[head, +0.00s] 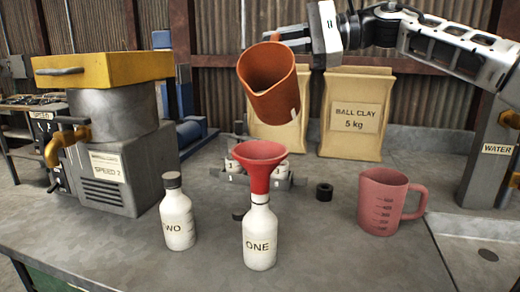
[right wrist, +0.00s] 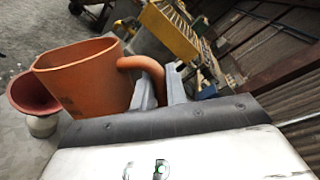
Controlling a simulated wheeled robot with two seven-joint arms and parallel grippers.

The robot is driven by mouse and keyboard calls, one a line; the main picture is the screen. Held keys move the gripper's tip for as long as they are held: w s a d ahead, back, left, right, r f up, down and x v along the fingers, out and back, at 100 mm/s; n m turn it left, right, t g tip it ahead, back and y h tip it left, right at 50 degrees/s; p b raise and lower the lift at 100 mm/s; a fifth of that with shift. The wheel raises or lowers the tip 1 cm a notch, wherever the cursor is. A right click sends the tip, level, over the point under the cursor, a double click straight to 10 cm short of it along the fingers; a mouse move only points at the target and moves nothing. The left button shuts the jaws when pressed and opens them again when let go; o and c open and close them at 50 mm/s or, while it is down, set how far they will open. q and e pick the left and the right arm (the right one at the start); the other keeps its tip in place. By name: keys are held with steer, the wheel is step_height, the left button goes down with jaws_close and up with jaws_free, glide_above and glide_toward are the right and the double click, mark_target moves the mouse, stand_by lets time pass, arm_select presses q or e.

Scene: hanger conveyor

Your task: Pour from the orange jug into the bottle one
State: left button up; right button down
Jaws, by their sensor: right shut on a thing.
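The orange jug (head: 270,85) hangs in the air above and slightly right of the red funnel (head: 260,163), tilted with its mouth toward the camera. My right gripper (head: 290,35) is shut on the jug's handle; the handle shows between the fingers in the right wrist view (right wrist: 150,72). No stream shows leaving the jug, and its contents are hidden. The funnel sits in the neck of the white bottle labelled ONE (head: 260,240), which stands upright on the bench. In the right wrist view the funnel (right wrist: 32,92) is just left of the jug. My left gripper is not in view.
A capped bottle labelled TWO (head: 177,220) stands to the left. A pink measuring jug (head: 383,203) stands to the right, with a black cap (head: 323,193) near it. Behind are weights, BALL CLAY bags (head: 357,115) and a mixer (head: 115,140).

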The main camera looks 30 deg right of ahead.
mark_target(276, 47)
steer(key=shift+s+a+r+n+b, duration=0.15)
steer(key=shift+s+a+n+b, duration=0.45)
steer(key=shift+n+b, duration=0.35)
stand_by(1.1)
steer(key=shift+s+a+n+h+b, duration=0.35)
steer(key=shift+a+n+h, duration=0.1)
steer(key=shift+n, duration=0.1)
stand_by(0.6)
steer(key=shift+s+a+f+n+t+b, duration=0.4)
steer(key=shift+s+a+f+n+b, duration=0.35)
steer(key=shift+a+n+b, duration=0.4)
stand_by(1.8)
steer(key=shift+s+h+b, duration=0.15)
steer(key=shift+h+b, duration=0.1)
steer(key=shift+b, duration=0.05)
steer(key=shift+s+a+f+n, duration=0.15)
steer(key=shift+f+n, duration=0.05)
steer(key=shift+n, duration=0.05)
